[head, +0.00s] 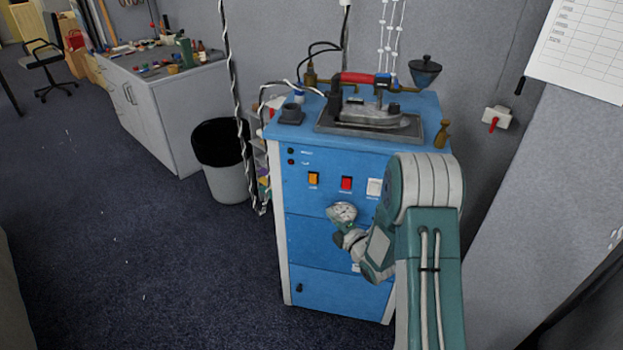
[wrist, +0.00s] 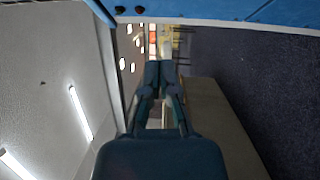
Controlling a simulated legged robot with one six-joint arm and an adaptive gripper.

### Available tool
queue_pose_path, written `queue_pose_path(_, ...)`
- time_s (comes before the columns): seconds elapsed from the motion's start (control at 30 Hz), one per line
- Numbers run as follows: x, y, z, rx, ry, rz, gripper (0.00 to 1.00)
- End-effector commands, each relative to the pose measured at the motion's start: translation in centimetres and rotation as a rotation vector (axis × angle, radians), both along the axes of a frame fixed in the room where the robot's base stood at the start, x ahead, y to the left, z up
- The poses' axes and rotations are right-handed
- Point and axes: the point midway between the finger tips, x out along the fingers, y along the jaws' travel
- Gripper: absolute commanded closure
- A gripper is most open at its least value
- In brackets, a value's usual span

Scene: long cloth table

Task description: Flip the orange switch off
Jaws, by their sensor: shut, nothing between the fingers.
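The orange switch (head: 313,179) is on the upper front panel of a blue cabinet (head: 330,238), left of a red switch (head: 347,183) and a white switch (head: 374,187). Which way the orange switch is tipped is too small to tell. My arm stands in front of the cabinet's right side, and its wrist end is below the red switch, lower and to the right of the orange one. In the wrist view my gripper (wrist: 161,72) is shut and empty. The orange switch is not clearly visible there.
A black-lined bin (head: 227,180) and a cluttered grey workbench (head: 165,110) are to the left. A hanging cable runs beside the cabinet. Carpet (head: 150,260) at the left front is clear.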

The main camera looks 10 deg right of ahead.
Motion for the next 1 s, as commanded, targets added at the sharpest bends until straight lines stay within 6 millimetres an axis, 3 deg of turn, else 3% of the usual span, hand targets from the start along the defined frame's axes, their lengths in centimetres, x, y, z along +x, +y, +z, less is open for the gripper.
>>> queue_pose_path(0.57,0.2,0.3,-0.7,-0.011,-0.041,0.014,1.0)
queue_pose_path(1.0,7.3,3.1,-0.1,-0.011,-0.042,0.015,1.0)
